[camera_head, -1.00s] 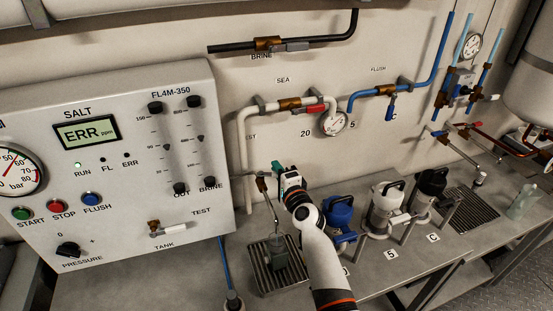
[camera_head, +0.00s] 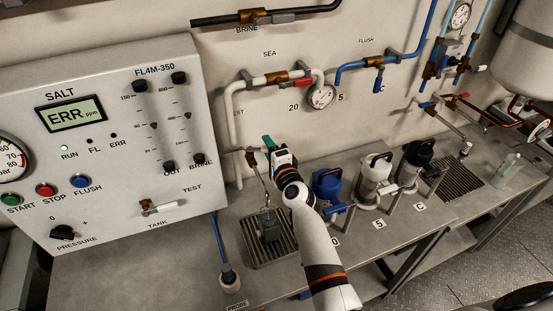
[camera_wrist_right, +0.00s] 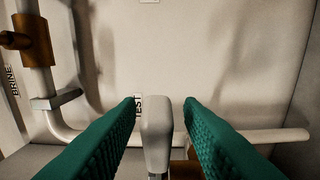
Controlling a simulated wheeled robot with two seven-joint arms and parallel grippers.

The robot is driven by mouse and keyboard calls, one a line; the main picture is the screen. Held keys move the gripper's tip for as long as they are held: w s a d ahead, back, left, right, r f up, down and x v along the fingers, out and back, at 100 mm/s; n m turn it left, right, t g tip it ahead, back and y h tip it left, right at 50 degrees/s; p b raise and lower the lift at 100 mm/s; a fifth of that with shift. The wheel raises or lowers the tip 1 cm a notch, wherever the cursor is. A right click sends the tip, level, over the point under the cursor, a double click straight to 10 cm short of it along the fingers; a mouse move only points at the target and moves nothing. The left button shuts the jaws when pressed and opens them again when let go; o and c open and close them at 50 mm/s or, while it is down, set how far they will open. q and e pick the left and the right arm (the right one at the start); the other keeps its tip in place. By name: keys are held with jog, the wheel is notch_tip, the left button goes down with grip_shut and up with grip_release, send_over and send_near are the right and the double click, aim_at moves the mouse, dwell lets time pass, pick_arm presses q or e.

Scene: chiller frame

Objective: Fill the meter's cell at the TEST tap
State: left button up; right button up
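My right gripper (camera_head: 268,144) is up at the tap, above the meter. In the right wrist view its green ribbed fingers (camera_wrist_right: 160,112) are apart, with the pale tap lever (camera_wrist_right: 157,135) standing between them. A gap shows beside the lever at the right finger. My left gripper is not in view.
The control panel (camera_head: 110,215) on the left reads ERR. Blue (camera_head: 326,182), white (camera_head: 375,180) and black (camera_head: 420,156) lidded containers stand right of my arm. A probe holder (camera_head: 230,281) sits at the front. A clear bottle (camera_head: 505,171) stands far right.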

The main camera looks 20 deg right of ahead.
jog(key=s+p, duration=0.2)
jog(key=s, duration=0.9)
jog(key=shift+d, duration=0.3)
dwell(6.6)
